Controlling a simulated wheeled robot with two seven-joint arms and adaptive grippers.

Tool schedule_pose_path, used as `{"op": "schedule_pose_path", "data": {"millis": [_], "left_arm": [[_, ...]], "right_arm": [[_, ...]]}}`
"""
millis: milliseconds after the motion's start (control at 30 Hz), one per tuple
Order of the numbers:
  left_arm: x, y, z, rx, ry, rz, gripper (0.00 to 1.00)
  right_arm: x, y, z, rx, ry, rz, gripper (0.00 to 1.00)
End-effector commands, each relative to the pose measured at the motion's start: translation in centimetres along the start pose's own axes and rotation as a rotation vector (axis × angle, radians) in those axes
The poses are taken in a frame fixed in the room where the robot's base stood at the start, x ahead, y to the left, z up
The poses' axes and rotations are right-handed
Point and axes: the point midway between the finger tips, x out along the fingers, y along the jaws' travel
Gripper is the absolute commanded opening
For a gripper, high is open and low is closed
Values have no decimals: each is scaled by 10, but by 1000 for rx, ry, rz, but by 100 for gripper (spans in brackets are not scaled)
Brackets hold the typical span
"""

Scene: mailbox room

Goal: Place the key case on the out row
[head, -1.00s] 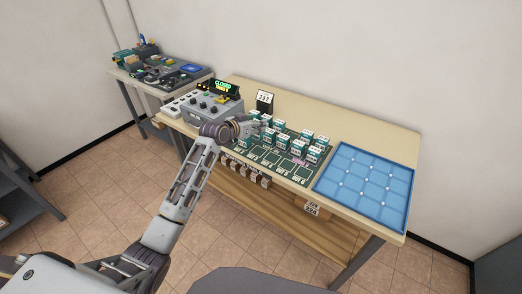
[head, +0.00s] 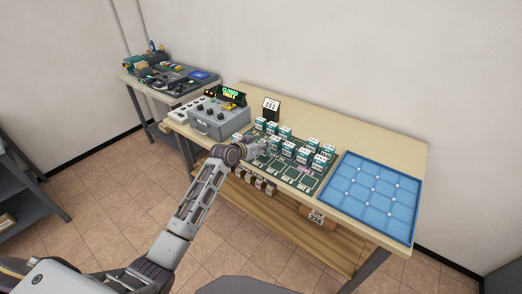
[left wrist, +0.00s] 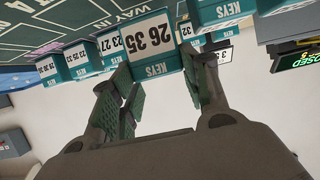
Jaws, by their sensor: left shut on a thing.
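A green-and-white key case numbered 26 35 (left wrist: 150,42) is between the fingertips of my left gripper (left wrist: 163,78) in the left wrist view, where it looks upside down. My left gripper is shut on it. In the head view my left gripper (head: 262,150) is over the left front part of the dark green board (head: 272,174), and its wrist hides some of that part. Outlined spaces marked OUT (head: 299,184) run along the board's front edge. The visible ones are empty. Several other key cases (head: 314,152) stand behind. My right gripper is not in view.
A grey control box (head: 219,120) with a lit CLOSED display (head: 231,95) stands left of the board. A number card (head: 271,108) stands behind it. A second bench (head: 165,80) is at the back left.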

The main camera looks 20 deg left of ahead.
Motion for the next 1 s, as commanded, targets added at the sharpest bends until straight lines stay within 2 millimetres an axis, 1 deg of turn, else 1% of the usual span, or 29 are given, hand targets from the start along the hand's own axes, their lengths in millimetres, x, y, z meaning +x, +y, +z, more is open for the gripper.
{"op": "schedule_pose_path", "data": {"millis": [200, 300, 767, 800, 867, 1000], "left_arm": [[9, 0, 22, -2, -2, 0, 20], [11, 0, 27, -1, 0, -1, 20], [13, 0, 31, 0, 0, 0, 20], [13, 0, 32, -1, 0, 0, 48], [13, 0, 31, -1, 0, 0, 55], [13, 0, 31, -1, 0, 0, 55]], "right_arm": [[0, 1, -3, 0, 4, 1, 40], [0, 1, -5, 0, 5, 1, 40], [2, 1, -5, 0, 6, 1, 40], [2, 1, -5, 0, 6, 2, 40], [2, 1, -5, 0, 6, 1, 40], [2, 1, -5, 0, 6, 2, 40]]}}
